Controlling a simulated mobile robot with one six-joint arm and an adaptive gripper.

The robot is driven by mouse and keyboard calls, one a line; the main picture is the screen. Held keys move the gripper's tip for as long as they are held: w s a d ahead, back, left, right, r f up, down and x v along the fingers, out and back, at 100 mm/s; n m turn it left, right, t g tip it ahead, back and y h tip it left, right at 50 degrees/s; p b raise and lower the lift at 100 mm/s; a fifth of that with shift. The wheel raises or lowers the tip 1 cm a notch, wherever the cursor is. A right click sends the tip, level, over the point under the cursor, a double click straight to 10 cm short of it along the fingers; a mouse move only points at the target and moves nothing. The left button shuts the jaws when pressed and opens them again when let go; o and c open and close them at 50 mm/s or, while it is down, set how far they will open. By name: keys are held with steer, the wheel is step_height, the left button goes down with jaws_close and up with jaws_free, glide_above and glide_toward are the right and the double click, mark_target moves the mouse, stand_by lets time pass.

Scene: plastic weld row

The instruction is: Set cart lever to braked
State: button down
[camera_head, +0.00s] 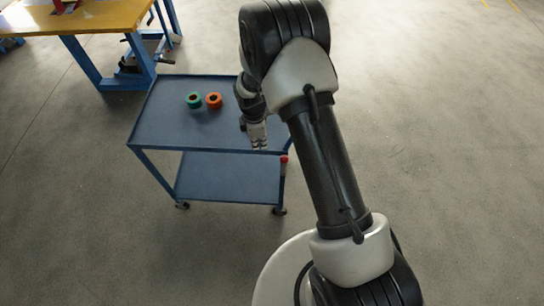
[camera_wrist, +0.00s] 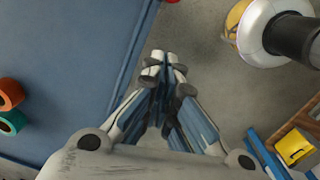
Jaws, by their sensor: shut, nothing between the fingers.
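The blue cart (camera_head: 160,128) stands left of centre in the head view, with a top tray and a lower shelf. A small red-tipped part (camera_head: 284,160), which may be the cart lever, sits at its right front corner post; its setting cannot be told. In the wrist view a red bit (camera_wrist: 172,1) shows at the top edge, beyond my fingertips. My gripper (camera_head: 259,145) is shut and empty, pointing down at the cart's right front edge. In the wrist view my gripper (camera_wrist: 164,62) is beside the cart's edge (camera_wrist: 136,45), over the floor side.
A green ring (camera_head: 194,100) and an orange ring (camera_head: 214,100) lie on the top tray. A yellow-topped workbench (camera_head: 105,16) with blue legs stands behind at the left. In the wrist view a yellow object (camera_wrist: 294,148) lies lower right. The floor around the cart is open.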

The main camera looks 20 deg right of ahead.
steer(key=shift+f, duration=0.1)
steer(key=b, duration=0.3)
glide_toward(284, 165)
steer(key=shift+w+a+f, duration=0.8)
steer(key=shift+a+f, duration=1.05)
steer(key=shift+a, duration=0.1)
steer(key=shift+d+r, duration=0.1)
